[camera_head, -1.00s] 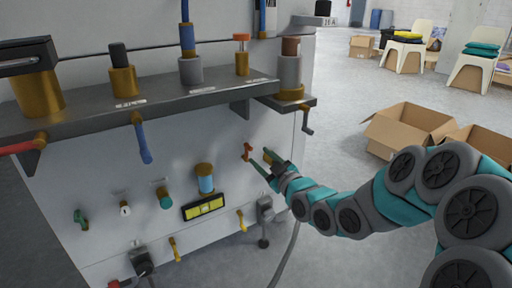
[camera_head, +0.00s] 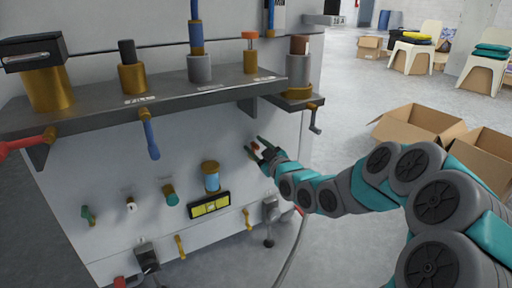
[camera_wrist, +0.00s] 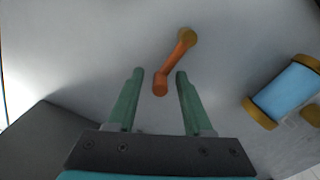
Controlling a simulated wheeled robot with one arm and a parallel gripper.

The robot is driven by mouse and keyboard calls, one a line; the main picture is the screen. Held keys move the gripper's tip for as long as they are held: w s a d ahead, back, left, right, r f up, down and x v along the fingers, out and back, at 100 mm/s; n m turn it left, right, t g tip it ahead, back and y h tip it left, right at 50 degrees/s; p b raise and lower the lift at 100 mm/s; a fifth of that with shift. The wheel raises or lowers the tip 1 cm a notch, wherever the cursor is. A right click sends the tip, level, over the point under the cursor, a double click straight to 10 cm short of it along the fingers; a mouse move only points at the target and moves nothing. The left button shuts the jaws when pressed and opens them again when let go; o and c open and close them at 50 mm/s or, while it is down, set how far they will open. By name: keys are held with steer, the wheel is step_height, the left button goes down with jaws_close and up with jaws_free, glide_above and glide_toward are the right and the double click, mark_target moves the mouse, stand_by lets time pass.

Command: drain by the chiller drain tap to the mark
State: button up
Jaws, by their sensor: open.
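A tap with an orange lever and a brass hub (camera_wrist: 188,37) is on the pale front panel. Its lever (camera_wrist: 173,68) slants down, its lower end between my fingertips. My gripper (camera_wrist: 160,88) is open around that end, with a gap on each side. In the head view my gripper (camera_head: 256,149) partly hides the orange lever. A sight glass with blue liquid and brass caps (camera_wrist: 287,90) is to the right in the wrist view; in the head view it (camera_head: 211,178) is left of my gripper. No label naming the tap is readable, and no mark can be made out.
A shelf (camera_head: 140,104) with brass and grey fittings overhangs the panel; a blue lever (camera_head: 151,138) hangs below it. A yellow level gauge (camera_head: 209,205), small taps and a hanging hose (camera_head: 291,250) are lower. Open cardboard boxes (camera_head: 418,124) stand on the floor at right.

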steer(key=shift+c, duration=0.2)
jaws_close()
steer(key=shift+d, duration=0.1)
stand_by(0.4)
steer(key=m+p, duration=0.1)
steer(key=d+m+p, duration=0.1)
steer(key=m, duration=0.1)
steer(key=w+m+p, duration=0.1)
steer(key=shift+d+f+m, duration=0.15)
steer(key=shift+d+m, duration=0.15)
steer(key=shift+d, duration=0.05)
steer(key=shift+w+d+f+m+p, duration=0.25)
steer(key=shift+m+p, duration=0.25)
steer(key=shift+m, duration=0.4)
steer(key=shift+w+d+f+m+p, duration=0.15)
steer(key=shift+d+f+m+p, duration=0.3)
steer(key=shift+m, duration=0.45)
steer(key=shift+w+d+f+m+p, duration=0.1)
steer(key=shift+w+f+m+p, duration=0.1)
steer(key=shift+m+p, duration=0.55)
